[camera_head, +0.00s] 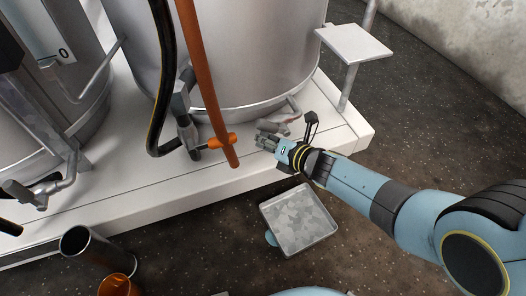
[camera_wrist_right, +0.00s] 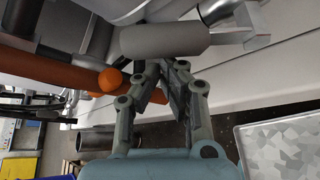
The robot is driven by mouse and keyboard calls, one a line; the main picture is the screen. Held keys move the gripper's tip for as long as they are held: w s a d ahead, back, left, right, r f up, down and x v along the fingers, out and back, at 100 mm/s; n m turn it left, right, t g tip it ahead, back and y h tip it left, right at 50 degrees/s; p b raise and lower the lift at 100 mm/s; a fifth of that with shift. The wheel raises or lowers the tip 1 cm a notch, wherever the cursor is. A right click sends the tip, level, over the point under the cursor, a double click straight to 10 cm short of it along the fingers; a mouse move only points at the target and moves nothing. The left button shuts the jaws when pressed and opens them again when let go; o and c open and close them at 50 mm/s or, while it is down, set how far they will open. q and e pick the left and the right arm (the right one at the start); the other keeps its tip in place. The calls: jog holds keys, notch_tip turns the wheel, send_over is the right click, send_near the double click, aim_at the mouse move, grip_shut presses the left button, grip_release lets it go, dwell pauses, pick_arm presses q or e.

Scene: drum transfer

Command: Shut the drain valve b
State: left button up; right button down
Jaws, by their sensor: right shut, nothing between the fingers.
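No label "b" is legible on any valve. A grey metal valve fitting (camera_head: 272,125) sits at the foot of the large steel drum (camera_head: 235,55), near the white platform's front edge. My right gripper (camera_head: 264,141) is shut and empty right beside it. In the right wrist view the shut fingertips (camera_wrist_right: 168,65) are just below a grey cylindrical part (camera_wrist_right: 165,38); whether they touch it I cannot tell. Another valve fitting (camera_head: 188,135) with an orange crosspiece (camera_head: 222,142) lies to the left. My left gripper is not in view.
An orange pipe (camera_head: 207,80) and a black hose (camera_head: 163,75) hang in front of the drum. A second drum with its own fitting (camera_head: 25,195) is at left. A grey tray (camera_head: 300,222) lies below the platform (camera_head: 355,133). A metal cylinder (camera_head: 85,245) stands at lower left.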

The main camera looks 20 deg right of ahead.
jog(key=shift+w+d+r+m+t+y+b, duration=0.1)
jog(key=shift+d+r+m+t+y+b, duration=0.15)
jog(key=shift+d+r+m+y, duration=0.3)
jog(key=shift+d+r+m+t+y+b, duration=0.2)
jog(key=shift+d+r+m+y, duration=0.15)
jog(key=shift+r+m, duration=0.3)
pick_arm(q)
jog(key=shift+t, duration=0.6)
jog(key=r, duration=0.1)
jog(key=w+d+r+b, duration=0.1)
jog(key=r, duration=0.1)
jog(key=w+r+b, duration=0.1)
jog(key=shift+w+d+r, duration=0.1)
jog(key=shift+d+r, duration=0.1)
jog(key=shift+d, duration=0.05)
pick_arm(e)
jog(key=d+r+m+y, duration=0.1)
jog(key=d+r+m+t, duration=0.1)
jog(key=d+m, duration=0.1)
jog(key=shift+w+d+r+t+y, duration=0.1)
jog(key=shift+d+r+t+y, duration=0.1)
jog(key=shift+r+t+y, duration=0.15)
jog(key=shift+d, duration=0.1)
